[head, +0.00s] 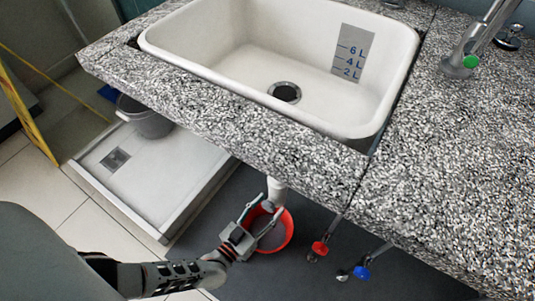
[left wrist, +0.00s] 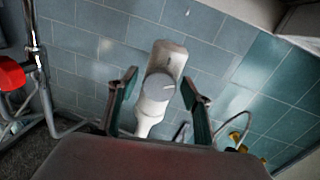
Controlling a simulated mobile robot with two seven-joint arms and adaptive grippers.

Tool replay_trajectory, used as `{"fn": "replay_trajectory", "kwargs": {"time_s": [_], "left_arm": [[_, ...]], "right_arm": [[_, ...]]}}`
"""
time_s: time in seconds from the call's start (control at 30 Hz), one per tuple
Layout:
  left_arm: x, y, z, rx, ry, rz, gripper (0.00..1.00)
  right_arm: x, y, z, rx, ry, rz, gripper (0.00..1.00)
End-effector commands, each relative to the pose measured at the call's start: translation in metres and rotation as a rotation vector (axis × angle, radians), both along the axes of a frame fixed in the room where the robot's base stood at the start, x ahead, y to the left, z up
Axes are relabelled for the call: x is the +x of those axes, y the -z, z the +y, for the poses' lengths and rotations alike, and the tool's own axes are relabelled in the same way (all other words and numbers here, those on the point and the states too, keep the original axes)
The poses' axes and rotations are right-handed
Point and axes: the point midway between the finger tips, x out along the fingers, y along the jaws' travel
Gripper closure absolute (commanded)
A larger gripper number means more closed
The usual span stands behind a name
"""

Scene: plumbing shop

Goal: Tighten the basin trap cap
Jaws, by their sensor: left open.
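The basin (head: 215,50) is white and set in a speckled counter. Below the counter edge a white trap pipe (head: 277,188) shows in the head view; the counter hides most of it. In the left wrist view the white trap (left wrist: 168,58) stands against blue-grey tiles, with a round grey cap (left wrist: 158,87) bearing a white mark facing me. My left gripper (head: 268,205) is open and empty under the counter. In the left wrist view its fingers (left wrist: 160,78) stand apart on either side of the cap, with gaps. I cannot tell how far short of it they are. My right gripper is not in view.
A red bucket (head: 286,237) stands on the dark floor mat under the trap. A red valve handle (head: 320,248) and a blue one (head: 362,272) are to its right. The counter front (head: 250,130) overhangs my gripper.

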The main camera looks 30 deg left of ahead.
Motion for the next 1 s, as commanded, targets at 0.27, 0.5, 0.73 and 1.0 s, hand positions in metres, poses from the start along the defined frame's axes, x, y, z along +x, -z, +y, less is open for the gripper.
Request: {"fn": "replay_trajectory", "kwargs": {"time_s": [0.27, 0.5, 0.73, 1.0], "left_arm": [[-0.001, -0.017, 0.0, -0.003, -0.001, 0.001, 0.51], [-0.001, -0.046, 0.001, -0.003, -0.001, 0.0, 0.51], [-0.001, -0.075, 0.001, -0.001, -0.001, -0.002, 0.51], [0.0, -0.097, 0.0, -0.001, 0.0, 0.0, 0.51]], "right_arm": [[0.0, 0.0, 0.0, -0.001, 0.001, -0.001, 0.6], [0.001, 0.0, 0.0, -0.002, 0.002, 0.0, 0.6], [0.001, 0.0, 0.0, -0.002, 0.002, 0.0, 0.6], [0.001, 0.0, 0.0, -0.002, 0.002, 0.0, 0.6]]}}
